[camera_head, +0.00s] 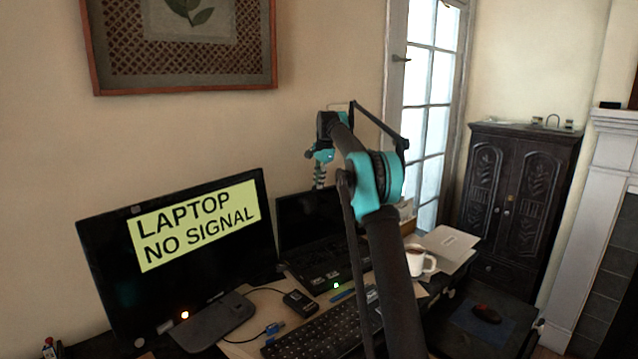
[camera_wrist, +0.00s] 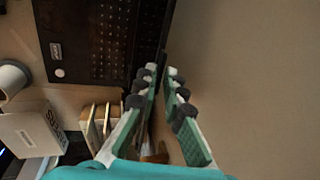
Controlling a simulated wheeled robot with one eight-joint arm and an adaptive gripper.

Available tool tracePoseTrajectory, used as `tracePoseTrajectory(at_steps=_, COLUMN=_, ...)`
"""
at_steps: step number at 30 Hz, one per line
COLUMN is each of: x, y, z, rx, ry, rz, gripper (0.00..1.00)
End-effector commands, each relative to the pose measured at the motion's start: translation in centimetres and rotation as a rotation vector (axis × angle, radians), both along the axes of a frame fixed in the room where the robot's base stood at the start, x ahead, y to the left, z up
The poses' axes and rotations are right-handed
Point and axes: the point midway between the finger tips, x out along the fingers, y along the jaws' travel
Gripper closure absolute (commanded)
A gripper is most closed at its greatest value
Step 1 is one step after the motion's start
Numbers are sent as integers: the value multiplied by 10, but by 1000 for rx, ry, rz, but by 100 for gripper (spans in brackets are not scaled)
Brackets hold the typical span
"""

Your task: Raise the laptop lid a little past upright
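The black laptop (camera_head: 318,262) stands on the desk with its lid (camera_head: 303,216) raised and the dark screen facing the room. Its keyboard (camera_wrist: 105,38) fills the upper left of the wrist view, and the lid shows there only as a thin dark edge. My gripper (camera_head: 319,184) is at the lid's top edge, pointing down. In the wrist view my gripper (camera_wrist: 162,70) has a narrow gap between its fingertips, close to the lid's edge. I cannot tell whether a finger touches the lid. My arm hides the laptop's right part in the head view.
A monitor (camera_head: 180,248) reading "LAPTOP NO SIGNAL" stands left of the laptop. A keyboard (camera_head: 322,332) and a small black device (camera_head: 300,303) lie in front. A white mug (camera_head: 419,261) and papers (camera_head: 448,243) are to the right. The wall is close behind.

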Motion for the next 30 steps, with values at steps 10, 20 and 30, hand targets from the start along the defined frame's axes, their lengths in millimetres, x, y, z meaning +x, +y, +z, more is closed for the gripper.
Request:
tracePoseTrajectory(at_steps=10, x=0, y=0, z=0, rx=0, ry=1, rz=0, gripper=75)
tracePoseTrajectory(at_steps=20, x=-8, y=-4, z=34, rx=1, ry=1, rz=-1, gripper=75)
tracePoseTrajectory(at_steps=30, x=-19, y=-11, z=93, rx=1, ry=1, rz=-1, gripper=75)
